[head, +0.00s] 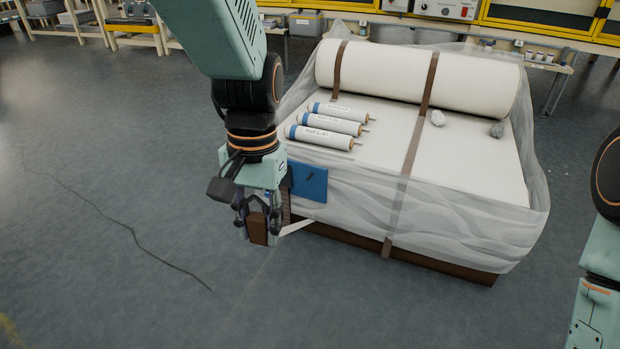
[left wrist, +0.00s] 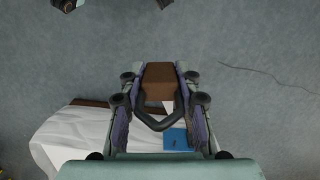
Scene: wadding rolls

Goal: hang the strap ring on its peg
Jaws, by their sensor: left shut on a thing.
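My left gripper (head: 260,226) is shut on the brown tab of the strap ring (head: 258,232), in front of the wrapped bale's left corner. In the left wrist view the brown tab (left wrist: 158,80) sits between both fingers of my left gripper (left wrist: 158,92), and the dark ring loop (left wrist: 154,125) shows at its lower end. The small dark peg (head: 310,176) stands on a blue panel (head: 312,190) on the bale's near side, just right of the gripper. The blue panel also shows in the left wrist view (left wrist: 176,136), beside the loop. The loop and peg appear apart. My right gripper is out of view.
The bale's top (head: 460,155) carries a large white roll (head: 410,75), several small labelled rolls (head: 325,122) and two pale lumps. A brown strap (head: 410,150) and clear film wrap the bale. Open floor (head: 90,200) lies to the left.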

